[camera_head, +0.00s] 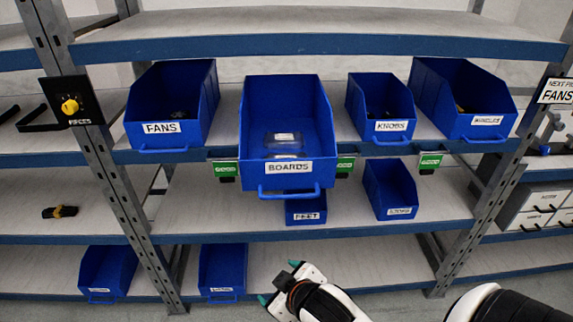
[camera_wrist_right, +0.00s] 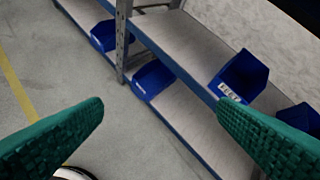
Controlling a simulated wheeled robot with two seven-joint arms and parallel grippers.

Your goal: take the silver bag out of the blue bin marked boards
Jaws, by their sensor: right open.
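The blue bin marked BOARDS (camera_head: 290,181) juts out from the middle shelf, nearer to me than its neighbours. Its top is open to my view. A silver bag (camera_head: 283,138) with a pale label lies inside, towards the front; a second shiny shape shows just below it, and I cannot tell whether it is another bag. My right gripper (camera_head: 279,281) is low in the head view, below the bin and apart from it. Its two green fingers are spread and empty, and they also show in the right wrist view (camera_wrist_right: 160,135). My left gripper is not in view.
Blue bins FANS (camera_head: 162,145) and KNOBS (camera_head: 391,141) flank the boards bin. The FEET bin (camera_head: 306,217) sits on the shelf below it. Green tags (camera_head: 224,169) hang at the shelf edge. Grey uprights (camera_head: 120,200) stand at both sides. Open floor shows in the wrist view.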

